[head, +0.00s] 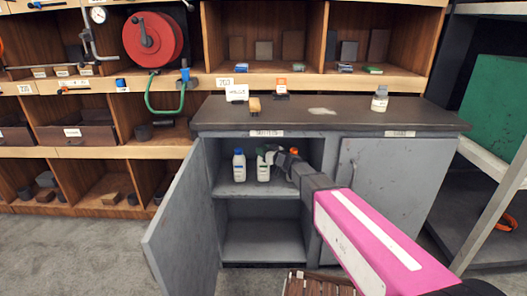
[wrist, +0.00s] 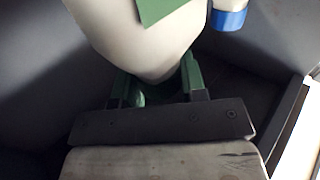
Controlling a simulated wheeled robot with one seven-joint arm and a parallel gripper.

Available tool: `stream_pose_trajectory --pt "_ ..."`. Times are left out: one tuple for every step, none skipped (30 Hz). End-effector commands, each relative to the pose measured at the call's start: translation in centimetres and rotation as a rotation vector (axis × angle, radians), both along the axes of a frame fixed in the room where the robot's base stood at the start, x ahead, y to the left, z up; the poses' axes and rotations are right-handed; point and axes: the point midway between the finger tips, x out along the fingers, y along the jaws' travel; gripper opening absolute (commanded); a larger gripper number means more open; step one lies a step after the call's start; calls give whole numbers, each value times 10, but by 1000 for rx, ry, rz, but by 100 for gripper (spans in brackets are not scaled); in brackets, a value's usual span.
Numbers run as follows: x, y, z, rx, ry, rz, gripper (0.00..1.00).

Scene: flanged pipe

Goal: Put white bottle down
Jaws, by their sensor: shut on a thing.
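A white bottle with a green label (head: 264,173) is upright inside the open grey cabinet, at the upper shelf (head: 232,189). My gripper (head: 268,153) is shut on it, reaching in from the right. In the wrist view the bottle (wrist: 140,40) fills the space between the green fingers of my gripper (wrist: 157,88). Its base looks level with the shelf, but I cannot tell whether it touches. A second white bottle with a blue cap (head: 239,166) stands just to its left, apart from it. Its blue part (wrist: 229,19) shows at the top right of the wrist view.
The cabinet's left door (head: 180,225) is swung open; its right door (head: 385,185) is shut. The lower compartment (head: 262,235) looks empty. A jar (head: 380,100) stands on the dark cabinet top (head: 430,116). A slatted wooden thing (head: 318,287) is on the floor in front.

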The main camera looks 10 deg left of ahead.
Motion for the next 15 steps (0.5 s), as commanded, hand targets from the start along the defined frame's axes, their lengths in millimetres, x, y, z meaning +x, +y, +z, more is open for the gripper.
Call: stream_pose_trajectory --pt "0 0 -1 1 0 0 0" --pt "0 0 -2 1 0 0 0" --pt "0 0 -2 0 0 0 48" --pt "0 0 -2 0 0 0 58" --pt "0 0 -2 0 0 0 64" --pt "0 0 -2 0 0 0 64" --pt "0 0 -2 0 0 0 64" --pt "0 0 -2 0 0 0 64" --pt "0 0 -2 0 0 0 64" --pt "0 0 -2 0 0 0 64" --pt "0 0 -2 0 0 0 64" --pt "0 0 -2 0 0 0 64" --pt "0 0 -2 0 0 0 64" --pt "0 0 -1 0 0 0 64" --pt "0 0 1 0 0 0 64"
